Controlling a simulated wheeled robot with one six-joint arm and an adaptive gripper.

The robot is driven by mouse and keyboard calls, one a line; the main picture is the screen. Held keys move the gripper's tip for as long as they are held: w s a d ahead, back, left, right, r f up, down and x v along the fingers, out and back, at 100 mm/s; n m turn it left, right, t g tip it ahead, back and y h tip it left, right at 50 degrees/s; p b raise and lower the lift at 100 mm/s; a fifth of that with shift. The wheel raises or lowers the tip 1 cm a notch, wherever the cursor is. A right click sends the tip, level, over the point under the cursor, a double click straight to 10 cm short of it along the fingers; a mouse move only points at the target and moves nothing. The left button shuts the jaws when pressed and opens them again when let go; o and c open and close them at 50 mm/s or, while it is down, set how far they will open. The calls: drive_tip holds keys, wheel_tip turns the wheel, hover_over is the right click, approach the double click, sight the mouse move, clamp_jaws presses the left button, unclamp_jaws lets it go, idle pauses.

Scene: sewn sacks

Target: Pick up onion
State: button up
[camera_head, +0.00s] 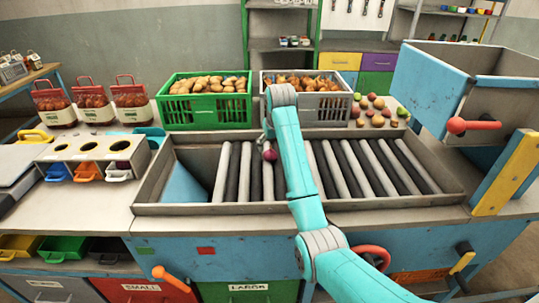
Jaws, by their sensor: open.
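A dark red-purple onion (270,154) shows over the roller bed, just left of my forearm. It looks round and small, and I cannot tell whether it rests on the rollers (340,168). My gripper (268,143) points down right above the onion, partly hidden by my own arm. Its fingers are too small to make out clearly, and no firm grasp shows. A grey crate (343,109) behind the rollers holds many brownish onions (300,82).
A green crate (193,115) of potatoes stands behind left. Several filled red bags (93,102) stand farther left, behind a box with round holes (92,149). Loose produce (378,108) lies right of the grey crate. A blue hopper (432,85) rises at right. Metal walls edge the rollers.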

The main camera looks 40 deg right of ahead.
sight(271, 151)
drive_tip(key=shift+w+x, duration=0.15)
drive_tip(key=shift+x, duration=1.6)
drive_tip(key=shift+w+x, duration=0.15)
drive_tip(key=shift+x, duration=1.65)
drive_tip(key=shift+r, duration=0.1)
drive_tip(key=c, duration=1.3)
